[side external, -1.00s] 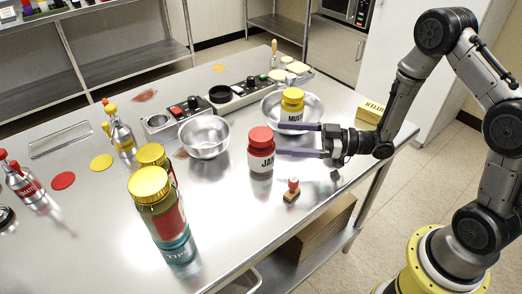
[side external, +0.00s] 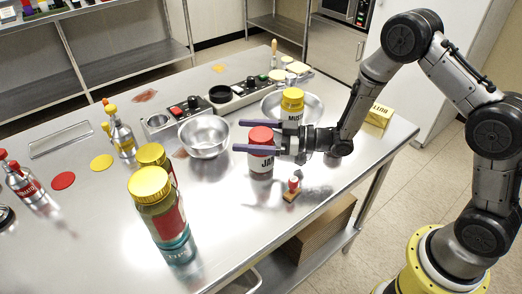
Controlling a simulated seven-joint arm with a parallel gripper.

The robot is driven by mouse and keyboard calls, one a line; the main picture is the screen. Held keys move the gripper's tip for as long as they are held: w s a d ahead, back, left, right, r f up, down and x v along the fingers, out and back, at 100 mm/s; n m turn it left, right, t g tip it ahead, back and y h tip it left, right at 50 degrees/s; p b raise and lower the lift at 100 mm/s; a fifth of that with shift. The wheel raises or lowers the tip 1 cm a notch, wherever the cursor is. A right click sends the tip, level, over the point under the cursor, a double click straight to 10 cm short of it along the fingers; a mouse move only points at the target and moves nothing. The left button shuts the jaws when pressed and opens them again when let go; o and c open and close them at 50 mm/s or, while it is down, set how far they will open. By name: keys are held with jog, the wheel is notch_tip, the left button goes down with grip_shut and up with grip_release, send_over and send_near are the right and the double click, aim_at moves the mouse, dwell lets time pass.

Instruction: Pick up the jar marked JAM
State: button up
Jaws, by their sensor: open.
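The jar marked JAM (side external: 262,165) stands upright on the steel table, with a red lid and a white label. My gripper (side external: 241,136) is open at the height of the jar's upper part. Its two purple fingers point left and reach past the jar, one on the far side and one across the near side just below the lid. The jar's upper body is partly hidden by the near finger. I cannot tell whether either finger touches it.
A yellow-lidded MUSTARD jar (side external: 292,99) stands in a metal bowl (side external: 313,112) behind my gripper. An empty bowl (side external: 204,138) is to the left. A red-topped stamp (side external: 293,186) is close by on the near side. A large yellow-lidded jar (side external: 158,208) stands front left.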

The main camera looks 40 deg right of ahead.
grip_shut()
jog(key=shift+r, duration=0.1)
dwell(0.3)
